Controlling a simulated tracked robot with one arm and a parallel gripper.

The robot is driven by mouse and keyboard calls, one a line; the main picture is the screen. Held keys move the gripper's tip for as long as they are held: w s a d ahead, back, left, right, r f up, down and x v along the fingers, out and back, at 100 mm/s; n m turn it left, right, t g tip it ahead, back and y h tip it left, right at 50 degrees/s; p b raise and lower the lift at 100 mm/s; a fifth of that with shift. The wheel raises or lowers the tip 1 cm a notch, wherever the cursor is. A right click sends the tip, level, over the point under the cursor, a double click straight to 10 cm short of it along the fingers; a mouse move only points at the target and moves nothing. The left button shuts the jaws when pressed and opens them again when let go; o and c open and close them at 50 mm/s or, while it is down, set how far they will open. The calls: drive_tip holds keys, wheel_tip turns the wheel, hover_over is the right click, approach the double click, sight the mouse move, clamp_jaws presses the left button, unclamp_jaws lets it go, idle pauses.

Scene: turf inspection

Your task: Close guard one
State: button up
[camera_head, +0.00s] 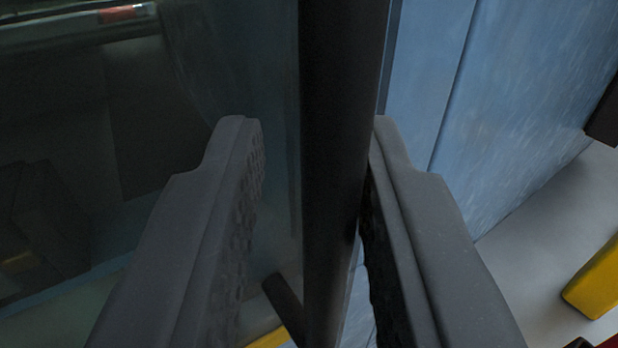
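A dark upright bar (343,90) runs from top to bottom through the middle of the view. It borders a dark, see-through tinted panel (215,60) on the left; together they look like a guard door and its edge, but I cannot tell which guard it is. My gripper (313,125) has its two grey fingers apart, one on each side of the bar. A gap shows between the left finger and the bar. The right finger is close against the bar's right side; I cannot tell whether it touches. The bar's lower part is partly hidden by the right finger.
Blue panels (500,100) stand on the right, above a grey floor (540,240). A yellow block (597,280) lies at the right edge, and a dark part (605,115) juts in above it. Dark machinery shows dimly behind the tinted panel.

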drive_tip(key=shift+a+r, duration=0.1)
idle(0.4)
drive_tip(key=shift+s+f, duration=0.1)
drive_tip(key=shift+f, duration=0.1)
drive_tip(key=shift+s+b, duration=0.55)
drive_tip(key=shift+s, duration=0.15)
drive_tip(key=shift+s+b, duration=0.3)
drive_tip(key=shift+s, duration=0.45)
drive_tip(key=s+b, duration=0.2)
drive_tip(key=s, duration=0.8)
drive_tip(key=shift+s+a+r, duration=0.15)
drive_tip(key=shift+s+a, duration=0.15)
